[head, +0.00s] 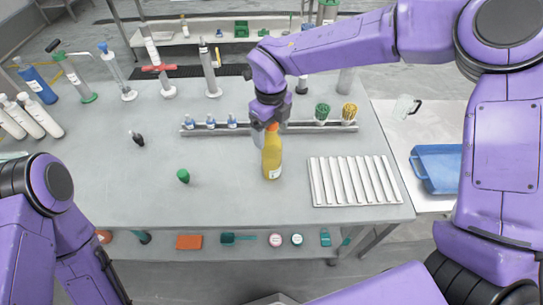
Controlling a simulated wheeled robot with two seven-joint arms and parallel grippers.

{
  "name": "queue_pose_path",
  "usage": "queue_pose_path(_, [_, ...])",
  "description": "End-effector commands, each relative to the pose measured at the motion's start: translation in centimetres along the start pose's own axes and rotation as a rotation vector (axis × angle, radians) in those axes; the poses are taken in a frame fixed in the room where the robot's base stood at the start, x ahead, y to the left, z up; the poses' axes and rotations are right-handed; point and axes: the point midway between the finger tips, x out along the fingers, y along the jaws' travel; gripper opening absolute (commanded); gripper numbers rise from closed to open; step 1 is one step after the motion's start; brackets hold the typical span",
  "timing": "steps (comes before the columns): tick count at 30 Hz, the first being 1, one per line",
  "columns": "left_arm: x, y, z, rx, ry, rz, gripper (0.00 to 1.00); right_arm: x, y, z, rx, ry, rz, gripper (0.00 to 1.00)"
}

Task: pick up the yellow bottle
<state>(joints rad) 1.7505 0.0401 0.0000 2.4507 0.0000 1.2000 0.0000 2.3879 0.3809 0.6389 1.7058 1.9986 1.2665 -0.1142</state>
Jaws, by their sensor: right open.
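The yellow bottle (272,158) stands upright on the grey table (130,205), with an orange cap at its top and a pale label low on its side. My right gripper (266,126) points down at the bottle's neck and cap, with its jaws open. Its fingers partly cover the top of the bottle, and I cannot tell whether they touch it. My left arm shows at the lower left, but its gripper is not in view.
A rail (270,128) with small blue-and-white bottles runs behind the bottle. A white ribbed rack (355,181) lies to its right. A small green item (183,175) and a black one (137,138) stand to the left. A blue tray (437,168) sits on the right-hand table.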

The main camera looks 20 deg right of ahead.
Motion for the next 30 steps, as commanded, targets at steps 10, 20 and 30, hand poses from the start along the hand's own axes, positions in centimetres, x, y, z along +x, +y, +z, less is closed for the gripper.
queue_pose_path(10, [-0.2,0.0,-0.1,0.000,0.000,0.000,0.64,1.4,-0.1,-0.1,0.003,-0.001,0.000,0.74])
queue_pose_path(20, [-0.2,0.0,-0.1,0.000,0.000,0.000,0.64,1.3,-0.1,-0.1,0.003,-0.002,0.000,0.00])
queue_pose_path(30, [0.0,0.0,0.0,0.000,0.000,0.000,0.64,0.4,-0.2,0.0,0.003,-0.004,0.000,0.00])
